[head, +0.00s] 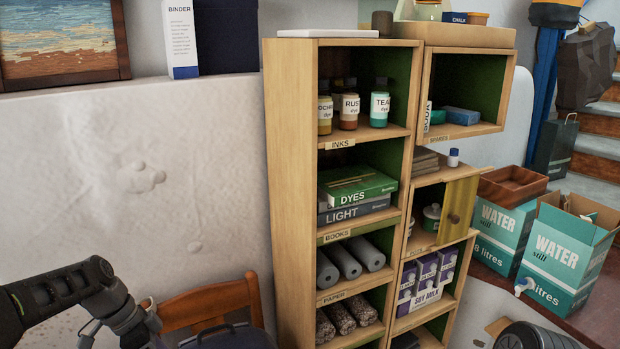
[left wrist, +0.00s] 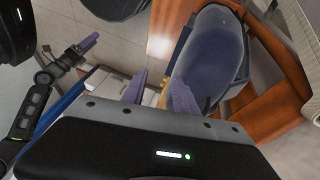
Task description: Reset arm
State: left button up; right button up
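My left arm (head: 70,300) comes in at the lower left of the head view, bent downward. Its gripper is not clearly visible there. In the left wrist view, the left gripper (left wrist: 158,95) shows two purple-grey fingers with a gap between them and nothing held. My right arm shows at the left of the left wrist view, with a small purple-tipped gripper (left wrist: 86,44). I cannot tell whether that gripper is open or shut.
A wooden chair (head: 207,301) with a dark bag (head: 228,337) stands below the left arm. A shelf unit (head: 291,200) with inks, books and paper rolls stands mid-view. Water boxes (head: 560,257) stand on the right.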

pick_arm(q)
jog(key=s+d+f+n, duration=0.4)
jog(key=d+f, duration=0.3)
jog(key=f, duration=0.4)
jog(key=s+d+f+n, duration=0.3)
jog(key=s+d+f, duration=0.2)
jog(key=d+f, duration=0.45)
jog(key=s+d+f+n, duration=0.2)
jog(key=s+f+n, duration=0.1)
jog(key=s, duration=0.4)
jog(key=s+d+f+n+y, duration=0.1)
jog(key=s+d+f+n, duration=0.2)
jog(key=s+f, duration=0.2)
jog(key=s, duration=0.3)
jog(key=shift+f+n+t, duration=0.3)
jog(key=shift+f, duration=0.1)
jog(key=shift+d, duration=0.1)
